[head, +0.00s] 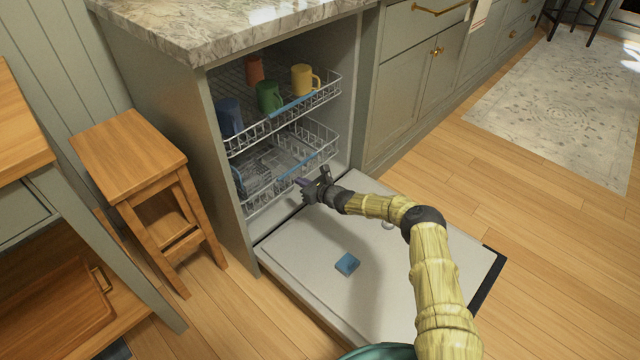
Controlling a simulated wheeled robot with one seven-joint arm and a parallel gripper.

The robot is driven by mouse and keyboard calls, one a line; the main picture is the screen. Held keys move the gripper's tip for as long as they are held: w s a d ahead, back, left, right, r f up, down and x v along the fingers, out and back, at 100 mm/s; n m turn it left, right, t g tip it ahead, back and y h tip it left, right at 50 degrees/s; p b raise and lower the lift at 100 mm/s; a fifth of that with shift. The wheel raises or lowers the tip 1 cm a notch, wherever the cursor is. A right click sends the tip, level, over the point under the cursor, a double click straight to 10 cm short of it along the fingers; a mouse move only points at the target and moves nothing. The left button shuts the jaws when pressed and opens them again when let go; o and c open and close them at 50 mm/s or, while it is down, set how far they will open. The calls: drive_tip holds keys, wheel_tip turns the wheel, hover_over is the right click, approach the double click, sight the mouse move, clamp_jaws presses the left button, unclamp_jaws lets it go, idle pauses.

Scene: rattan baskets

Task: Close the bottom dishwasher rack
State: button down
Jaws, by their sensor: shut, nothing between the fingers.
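The dishwasher stands open, with its door (390,275) folded down flat near the floor. The bottom rack (318,137) is a white wire basket with a blue handle strip (310,160) on its front. It sits mostly inside the cavity, its front about level with the upper rack's front. My gripper (303,184) is shut and empty, just in front of the bottom rack and below the handle strip. I cannot tell whether its tips touch the rack. The rack's rear is in shadow.
The upper rack (327,94) holds a yellow mug (302,80), a green mug (268,97), a blue mug (229,118) and an orange mug (254,69). A small blue block (347,264) lies on the door. A wooden stool (140,160) stands left.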

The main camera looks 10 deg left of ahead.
drive_tip(key=p+v, duration=0.5)
drive_tip(key=v, duration=0.3)
drive_tip(key=shift+s+d+p, duration=0.2)
drive_tip(key=shift+p, duration=0.1)
drive_tip(key=shift+d, duration=0.15)
